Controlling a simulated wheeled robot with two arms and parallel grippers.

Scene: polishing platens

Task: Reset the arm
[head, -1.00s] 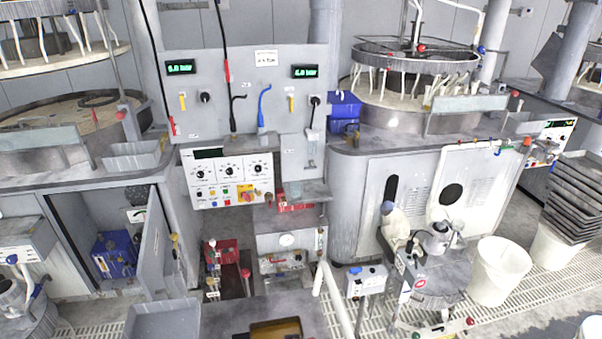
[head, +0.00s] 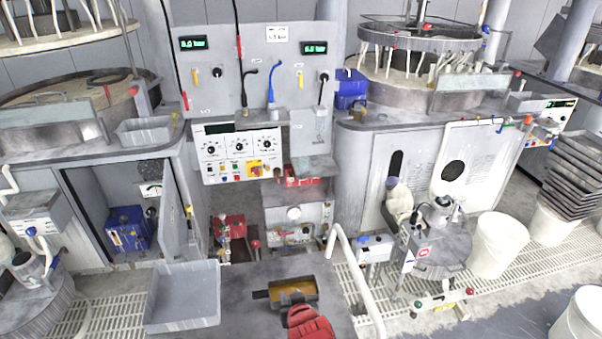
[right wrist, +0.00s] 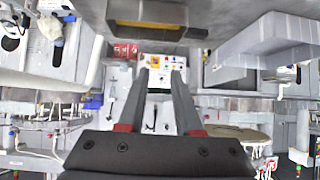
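My right gripper shows in the right wrist view (right wrist: 161,78), which hangs upside down. Its two dark grey fingers stand apart with nothing between them, and they point towards the control panel. In the head view I cannot clearly make out the right gripper. My left gripper and arm are in neither view.
A worktop (head: 235,310) is close in front, bearing a grey bin (head: 185,297), a yellow-lined tray (head: 290,291) and a red ridged item (head: 310,323). The control panel (head: 238,148) stands behind. White buckets (head: 497,245) are at the right. A cabinet door (head: 180,205) hangs open.

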